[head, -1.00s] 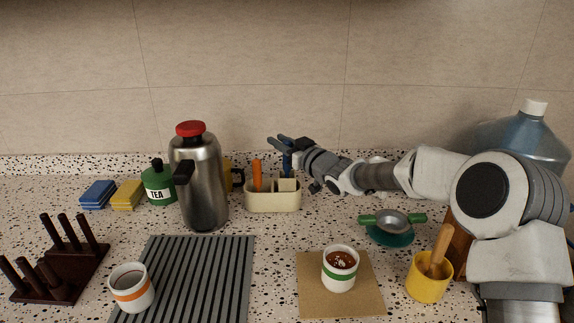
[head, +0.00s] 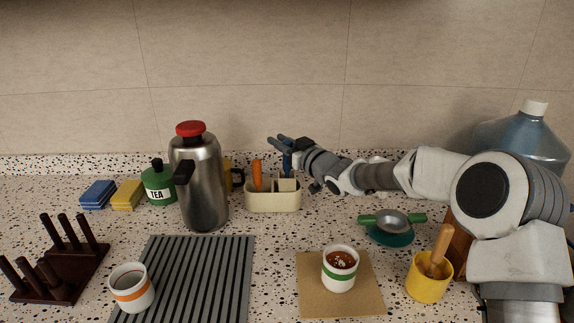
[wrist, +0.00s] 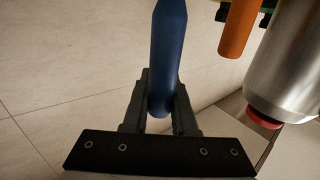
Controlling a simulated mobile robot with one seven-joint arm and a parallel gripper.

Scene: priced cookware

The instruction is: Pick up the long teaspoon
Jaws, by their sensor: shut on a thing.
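A blue handle (wrist: 168,50), which looks like the long teaspoon's, stands between the two fingers of my gripper (wrist: 160,95) in the wrist view. The fingers are shut on it near its end. In the head view my gripper (head: 277,140) is above the cream caddy (head: 272,202), with the blue handle (head: 287,162) below it. The handle is roughly upright and its lower part is hidden in the caddy, so the spoon's bowl is not visible.
An orange handle (head: 257,175) stands in the same caddy, left of the blue one. The steel flask (head: 203,185) with a red cap is close on the left. A green-handled strainer (head: 392,220) sits to the right, below my arm. The tiled wall is behind.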

